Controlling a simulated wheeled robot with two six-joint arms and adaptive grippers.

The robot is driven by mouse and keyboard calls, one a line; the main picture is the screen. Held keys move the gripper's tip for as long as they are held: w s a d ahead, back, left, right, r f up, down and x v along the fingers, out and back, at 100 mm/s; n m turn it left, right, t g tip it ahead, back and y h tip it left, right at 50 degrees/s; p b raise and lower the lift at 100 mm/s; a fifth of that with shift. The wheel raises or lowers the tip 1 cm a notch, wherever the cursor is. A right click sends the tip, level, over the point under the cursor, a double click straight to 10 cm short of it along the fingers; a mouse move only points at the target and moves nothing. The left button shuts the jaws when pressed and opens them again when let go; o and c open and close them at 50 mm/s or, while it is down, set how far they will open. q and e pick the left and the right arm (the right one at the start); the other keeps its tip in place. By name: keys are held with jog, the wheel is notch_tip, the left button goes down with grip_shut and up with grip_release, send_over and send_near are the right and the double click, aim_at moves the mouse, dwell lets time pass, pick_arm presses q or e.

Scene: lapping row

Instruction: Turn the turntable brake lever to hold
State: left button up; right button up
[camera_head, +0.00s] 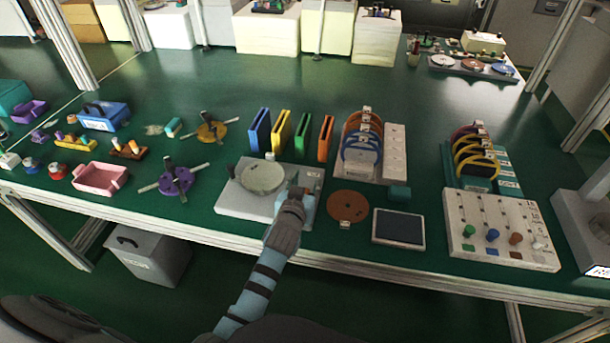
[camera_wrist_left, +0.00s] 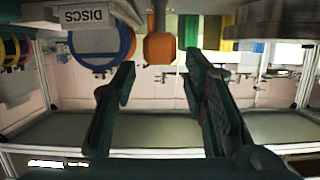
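The turntable (camera_head: 262,177) is a pale round disc on a grey base plate (camera_head: 238,205) near the table's front edge. My left gripper (camera_head: 297,190) is over the right part of this base and hides what is under it. In the left wrist view, which looks upside down, its fingers (camera_wrist_left: 160,65) are spread with nothing between them. An orange knob-like piece (camera_wrist_left: 160,47) shows beyond the fingertips; it may be the brake lever's end, but I cannot be sure. The turntable's grey rim (camera_wrist_left: 275,18) is at the top right there. My right gripper is in neither view.
Coloured upright holders (camera_head: 302,134) stand behind the turntable, with a disc rack (camera_head: 394,150) to their right. A brown disc (camera_head: 347,206) and a dark-topped pad (camera_head: 398,228) lie right of the base. A purple spoked piece (camera_head: 178,182) is to the left.

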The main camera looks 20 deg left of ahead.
pick_arm(q)
notch_tip(320, 180, up, 7)
jog(key=shift+r, duration=0.1)
dwell(0.3)
jog(key=s+f, duration=0.2)
jog(key=s+a+f+g, duration=0.1)
jog(key=s+f, duration=0.1)
jog(key=s+f+g, duration=0.1)
jog(key=s+f, duration=0.1)
jog(key=shift+s+a+f, duration=0.15)
jog(key=shift+s+a, duration=0.2)
jog(key=shift+a, duration=0.05)
jog(key=s+a+f+m+g+h, duration=0.1)
jog(key=s+f+g, duration=0.3)
jog(key=s, duration=1.1)
jog(key=s+f+m+g, duration=0.2)
jog(key=s+f+g, duration=0.25)
jog(key=s, duration=0.95)
notch_tip(320, 180, down, 18)
jog(key=a+g, duration=0.2)
jog(key=s+f, duration=1.4)
jog(key=s, duration=0.1)
jog(key=shift+s+a+f+n+g, duration=0.15)
jog(key=shift+s+a+n+g, duration=0.15)
jog(key=shift+n+g, duration=0.1)
